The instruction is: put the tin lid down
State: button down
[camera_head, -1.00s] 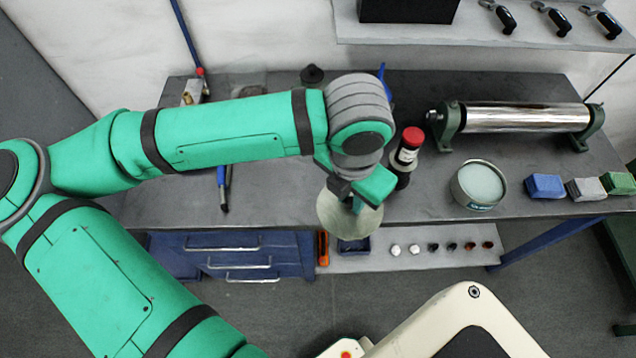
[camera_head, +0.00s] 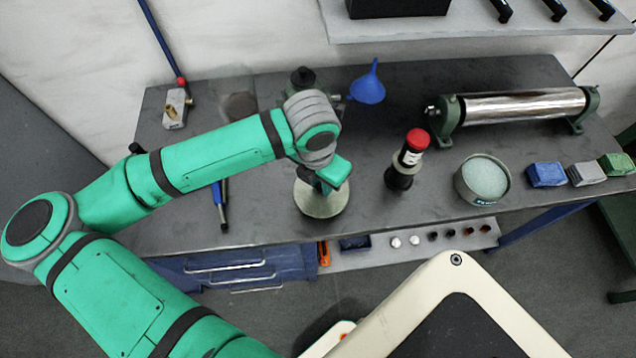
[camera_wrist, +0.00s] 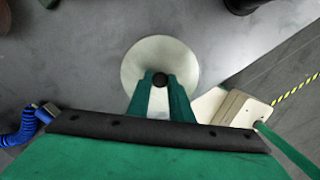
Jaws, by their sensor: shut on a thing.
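The tin lid is a pale round disc with a dark knob. In the head view the lid (camera_head: 318,207) is over the bench top near its front edge, left of the red-capped bottle. My gripper (camera_head: 326,183) is above it, shut on the knob. In the wrist view the lid (camera_wrist: 160,50) lies flat beyond my fingers, and my gripper (camera_wrist: 160,82) closes around the knob. I cannot tell whether the lid touches the bench. An open round tin (camera_head: 483,181) with pale contents stands on the bench to the right.
The bench (camera_head: 270,215) is bare around the lid. The red-capped bottle (camera_head: 407,160) stands right of it, a blue funnel (camera_head: 368,88) behind. A foil roller (camera_head: 515,107) and small blocks (camera_head: 546,174) are at the right. A blue-handled tool (camera_head: 219,204) lies left.

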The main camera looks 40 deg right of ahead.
jog(key=shift+f, duration=1.3)
jog(key=shift+s+f, duration=0.1)
jog(key=c, duration=1.6)
grip_release()
